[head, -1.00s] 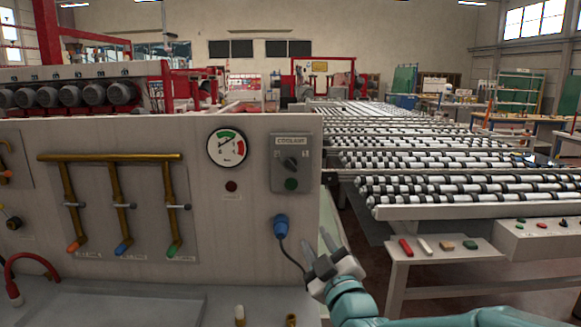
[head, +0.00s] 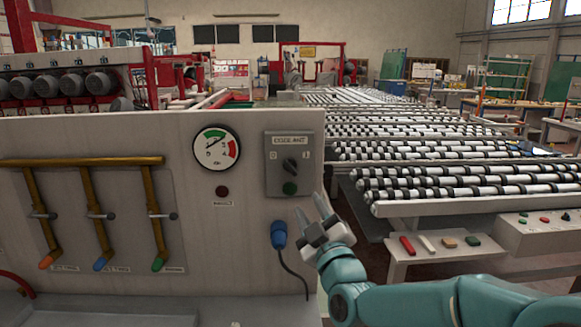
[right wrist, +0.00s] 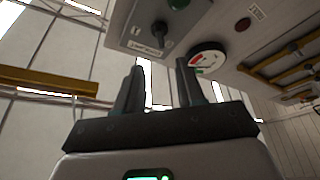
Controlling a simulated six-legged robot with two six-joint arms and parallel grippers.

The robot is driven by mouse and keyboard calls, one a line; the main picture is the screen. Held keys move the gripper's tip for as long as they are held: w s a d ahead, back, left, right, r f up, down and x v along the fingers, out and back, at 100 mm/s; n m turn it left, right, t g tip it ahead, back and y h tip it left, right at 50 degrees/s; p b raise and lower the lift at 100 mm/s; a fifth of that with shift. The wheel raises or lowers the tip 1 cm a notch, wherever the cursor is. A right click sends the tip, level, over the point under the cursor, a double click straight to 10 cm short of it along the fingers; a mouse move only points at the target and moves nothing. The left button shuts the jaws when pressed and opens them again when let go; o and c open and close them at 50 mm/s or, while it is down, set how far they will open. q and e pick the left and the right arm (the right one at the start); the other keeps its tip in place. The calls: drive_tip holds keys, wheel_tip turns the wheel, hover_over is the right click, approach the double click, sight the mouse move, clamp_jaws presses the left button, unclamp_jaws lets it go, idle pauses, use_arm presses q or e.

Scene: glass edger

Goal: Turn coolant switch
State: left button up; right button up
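The coolant switch is a black rotary knob (head: 290,166) on a grey box (head: 272,180) labelled COOLANT, with marks 0 and 1 above it. A green button or lamp (head: 290,188) sits below the knob. The knob looks tilted off vertical. My right gripper (head: 311,215) is below and slightly right of the box, fingers apart, empty, touching nothing visible. In the right wrist view, the knob (right wrist: 159,34) shows beyond and between the open fingers (right wrist: 160,85). My left gripper is not in view.
A blue plug (head: 279,235) with a black cable hangs left of my right gripper. A pressure gauge (head: 216,148) is left of the box. Brass pipes with valves (head: 95,163) are further left. A roller conveyor (head: 450,180) and a small table (head: 440,246) stand right.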

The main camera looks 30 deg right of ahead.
sight(292, 171)
drive_tip(key=p+x, duration=0.5)
drive_tip(key=x, duration=0.7)
drive_tip(key=shift+r, duration=0.2)
drive_tip(key=shift+w+p, duration=0.35)
drive_tip(key=shift+w, duration=0.1)
drive_tip(key=shift+d, duration=0.15)
drive_tip(key=shift+c, duration=0.6)
drive_tip(key=shift+s, duration=0.1)
drive_tip(key=c, duration=0.5)
clamp_jaws()
